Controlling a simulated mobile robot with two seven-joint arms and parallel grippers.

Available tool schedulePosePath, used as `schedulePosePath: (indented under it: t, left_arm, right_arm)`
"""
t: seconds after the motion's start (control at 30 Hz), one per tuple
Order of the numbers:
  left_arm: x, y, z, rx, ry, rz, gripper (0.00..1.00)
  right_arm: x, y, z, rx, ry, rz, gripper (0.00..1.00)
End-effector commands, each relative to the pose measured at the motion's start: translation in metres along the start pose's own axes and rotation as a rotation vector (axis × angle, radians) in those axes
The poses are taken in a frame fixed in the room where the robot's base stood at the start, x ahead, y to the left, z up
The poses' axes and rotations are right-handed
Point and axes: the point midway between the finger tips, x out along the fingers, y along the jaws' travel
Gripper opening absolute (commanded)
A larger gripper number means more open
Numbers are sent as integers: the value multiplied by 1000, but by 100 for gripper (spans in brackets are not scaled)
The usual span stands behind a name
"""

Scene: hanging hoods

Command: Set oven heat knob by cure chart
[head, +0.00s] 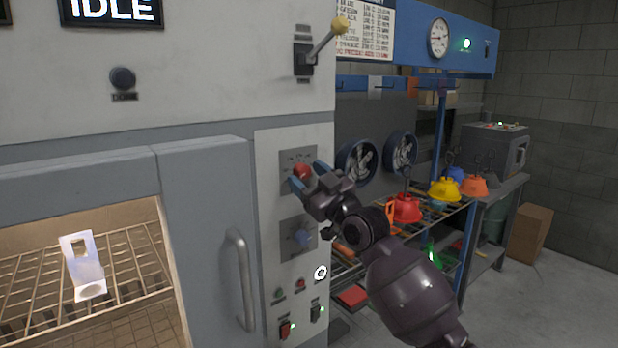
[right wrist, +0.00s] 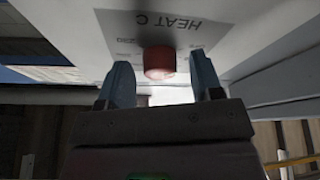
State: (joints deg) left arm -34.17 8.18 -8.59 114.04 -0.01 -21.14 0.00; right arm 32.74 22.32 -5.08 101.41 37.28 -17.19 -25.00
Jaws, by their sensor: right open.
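In the right wrist view the knob (right wrist: 159,62) sits below printed "HEAT C" lettering, which appears upside down. My right gripper (head: 309,176) is open in front of the knob. In the wrist view its blue fingers (right wrist: 162,82) stand on either side of the knob's line, with gaps showing; I cannot tell whether the knob is between the tips. The knob's pointer and setting are unreadable. The cure chart (head: 366,30) hangs at the top, partly cut off, its text too small to read. My left gripper is out of view.
The oven door handle (head: 243,280) stands out to the left. A yellow-balled lever (head: 340,25) is above. The oven interior holds a pale part (head: 82,265) on a rack. Colored hoods (head: 404,208) stand right of my arm.

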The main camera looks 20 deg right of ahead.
Motion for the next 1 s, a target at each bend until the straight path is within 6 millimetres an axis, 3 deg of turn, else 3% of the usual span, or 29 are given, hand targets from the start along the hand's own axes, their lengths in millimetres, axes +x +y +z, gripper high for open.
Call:
schedulePosePath:
  t: [0.07,0.4,0.67,1.0]
  left_arm:
    - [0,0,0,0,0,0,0]
    - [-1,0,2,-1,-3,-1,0]
    - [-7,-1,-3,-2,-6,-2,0]
    - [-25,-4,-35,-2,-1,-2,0]
  right_arm:
    - [0,0,0,0,0,0,60]
    - [0,0,0,0,0,0,11]
    - [0,0,-1,35,-3,14,11]
    - [1,-1,-4,239,-16,95,11]
